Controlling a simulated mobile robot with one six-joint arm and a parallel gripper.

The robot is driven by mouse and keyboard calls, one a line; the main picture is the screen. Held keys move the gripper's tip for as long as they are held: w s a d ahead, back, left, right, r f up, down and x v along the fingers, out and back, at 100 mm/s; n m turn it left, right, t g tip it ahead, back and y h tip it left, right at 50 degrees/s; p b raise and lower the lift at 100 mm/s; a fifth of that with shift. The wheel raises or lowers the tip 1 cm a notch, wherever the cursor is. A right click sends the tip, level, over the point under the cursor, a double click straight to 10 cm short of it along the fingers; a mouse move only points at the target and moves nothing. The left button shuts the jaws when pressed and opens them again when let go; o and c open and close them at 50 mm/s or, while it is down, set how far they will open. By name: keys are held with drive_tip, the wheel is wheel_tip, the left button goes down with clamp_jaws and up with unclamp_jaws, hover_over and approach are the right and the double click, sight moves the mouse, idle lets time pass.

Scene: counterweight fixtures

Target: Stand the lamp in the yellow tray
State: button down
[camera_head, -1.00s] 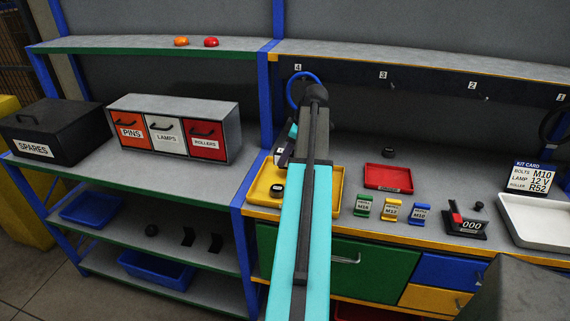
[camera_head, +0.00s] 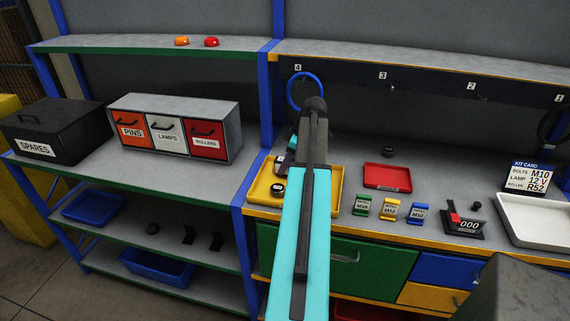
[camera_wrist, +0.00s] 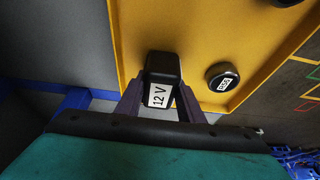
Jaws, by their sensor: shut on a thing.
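The lamp, a dark block with a white "12 V" label, shows in the wrist view (camera_wrist: 161,66). My gripper (camera_wrist: 162,92) is shut on it, with a finger on each side. The lamp is over the left part of the yellow tray (camera_wrist: 200,25), near its edge; I cannot tell whether it touches the tray floor. In the head view my arm covers the middle of the yellow tray (camera_head: 322,207), and my gripper (camera_head: 285,162) is mostly hidden at its back left.
A black round roller (camera_wrist: 222,77) lies in the yellow tray, to the right of the lamp in the wrist view. A red tray (camera_head: 387,176) and several small coloured holders stand to the right. A blue ring (camera_head: 307,90) hangs behind my arm.

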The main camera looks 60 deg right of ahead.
drive_tip(key=c, duration=1.2)
unclamp_jaws()
drive_tip(key=shift+r, duration=0.2)
drive_tip(key=b+v, duration=0.3)
drive_tip(key=v, duration=0.9)
drive_tip(key=shift+b, duration=0.3)
